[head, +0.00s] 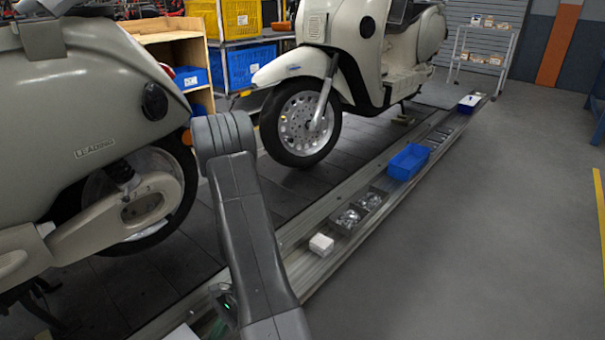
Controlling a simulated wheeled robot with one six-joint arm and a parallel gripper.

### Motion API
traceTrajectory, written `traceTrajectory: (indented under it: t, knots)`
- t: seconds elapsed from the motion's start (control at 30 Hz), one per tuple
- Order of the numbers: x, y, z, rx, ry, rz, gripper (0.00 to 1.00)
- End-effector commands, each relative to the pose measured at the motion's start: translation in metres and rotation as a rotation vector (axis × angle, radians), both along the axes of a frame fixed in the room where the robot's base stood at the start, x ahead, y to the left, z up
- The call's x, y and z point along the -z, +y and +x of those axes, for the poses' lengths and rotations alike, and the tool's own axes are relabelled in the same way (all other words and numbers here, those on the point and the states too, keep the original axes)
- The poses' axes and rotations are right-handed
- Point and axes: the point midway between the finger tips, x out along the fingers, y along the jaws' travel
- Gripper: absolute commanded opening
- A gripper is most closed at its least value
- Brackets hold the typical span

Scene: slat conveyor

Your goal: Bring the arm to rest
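My arm (245,205) rises from the bottom centre as a grey link and bends at a rounded joint at its top. It stands in front of the conveyor, between the two scooters. My gripper cannot be made out in the head view. A dark part with a small green light shows low beside the arm, partly hidden by it; I cannot tell what it is.
A grey scooter (85,100) is close on the left; a cream scooter (350,60) stands farther back. The conveyor's edge rail (290,235) carries a white box (321,244), metal parts trays and a blue bin (408,162). The floor (480,240) at right is clear.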

Motion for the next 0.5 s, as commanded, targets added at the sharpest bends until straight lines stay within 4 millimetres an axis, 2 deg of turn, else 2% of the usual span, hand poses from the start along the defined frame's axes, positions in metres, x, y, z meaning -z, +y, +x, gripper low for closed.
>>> traceTrajectory:
  t: [0.1, 0.27, 0.5]
  knots:
    - [-0.001, 0.011, -0.005, -0.001, -0.002, 0.0, 0.0]
    - [-0.001, -0.002, 0.007, 0.004, -0.001, 0.0, 0.0]
    - [-0.001, -0.006, 0.011, 0.002, -0.001, 0.0, 0.0]
